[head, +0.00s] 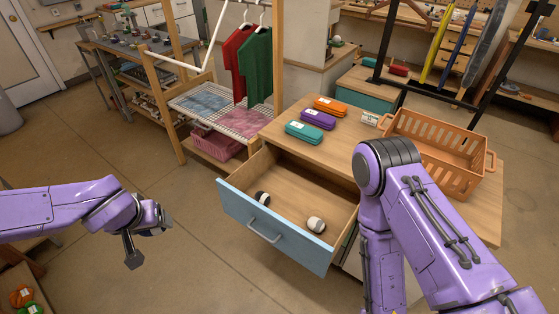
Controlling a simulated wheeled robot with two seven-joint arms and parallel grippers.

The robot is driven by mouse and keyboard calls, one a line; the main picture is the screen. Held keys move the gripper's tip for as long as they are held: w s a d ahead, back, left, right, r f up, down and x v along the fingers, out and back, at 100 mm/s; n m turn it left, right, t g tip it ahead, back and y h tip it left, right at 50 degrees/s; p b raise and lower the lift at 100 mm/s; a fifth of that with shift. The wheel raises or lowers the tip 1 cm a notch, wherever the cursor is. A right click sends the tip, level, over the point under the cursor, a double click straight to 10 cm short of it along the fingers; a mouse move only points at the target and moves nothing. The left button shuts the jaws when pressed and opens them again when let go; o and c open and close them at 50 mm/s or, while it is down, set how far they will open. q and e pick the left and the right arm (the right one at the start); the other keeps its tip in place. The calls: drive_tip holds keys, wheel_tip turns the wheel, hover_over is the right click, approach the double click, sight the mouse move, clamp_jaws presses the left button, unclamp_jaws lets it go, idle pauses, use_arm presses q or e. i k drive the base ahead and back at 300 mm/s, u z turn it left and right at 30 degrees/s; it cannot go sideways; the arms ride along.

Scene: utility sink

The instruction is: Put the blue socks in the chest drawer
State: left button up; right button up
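The chest drawer (284,192), with a blue front, is pulled open below the wooden chest top. Two small rolled items lie in it: a black-and-white one (262,198) at the left and a whitish one with a dark band (316,224) nearer the right. I cannot make out blue socks in this view. My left gripper (148,238) is left of the drawer, over the floor, with its dark fingers apart and nothing seen between them. My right arm crosses in front of the chest's right part and leaves the bottom edge; its gripper is out of view.
Orange (330,106), purple (318,119) and teal (304,132) cases lie on the chest top, beside an orange basket (434,151). A clothes rack (232,118) stands behind. A box at lower left holds orange (21,296) and green (33,308) items. Floor left of the drawer is clear.

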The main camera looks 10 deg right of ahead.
sight(288, 205)
drive_tip(key=z, duration=1.1)
drive_tip(key=k, duration=0.2)
drive_tip(key=u, duration=0.1)
drive_tip(key=i, duration=1)
